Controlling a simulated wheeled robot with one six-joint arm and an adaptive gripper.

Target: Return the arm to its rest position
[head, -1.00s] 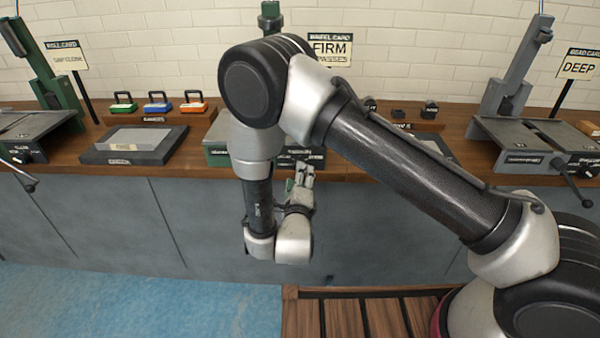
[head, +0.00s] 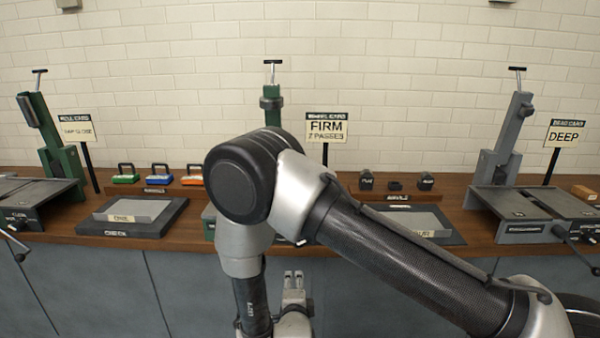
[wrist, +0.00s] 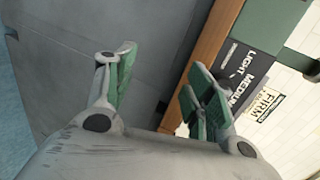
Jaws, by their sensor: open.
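My gripper (head: 293,281) shows low in the head view, in front of the grey cabinet front and below the bench's front edge. In the wrist view my gripper (wrist: 160,90) has its two green-padded fingers well apart, with nothing between them. My folded arm crosses the middle of the head view and hides part of the bench centre.
The wooden bench (head: 60,222) carries a green press (head: 45,135) at left, a grey press (head: 505,140) at right and another behind my arm.

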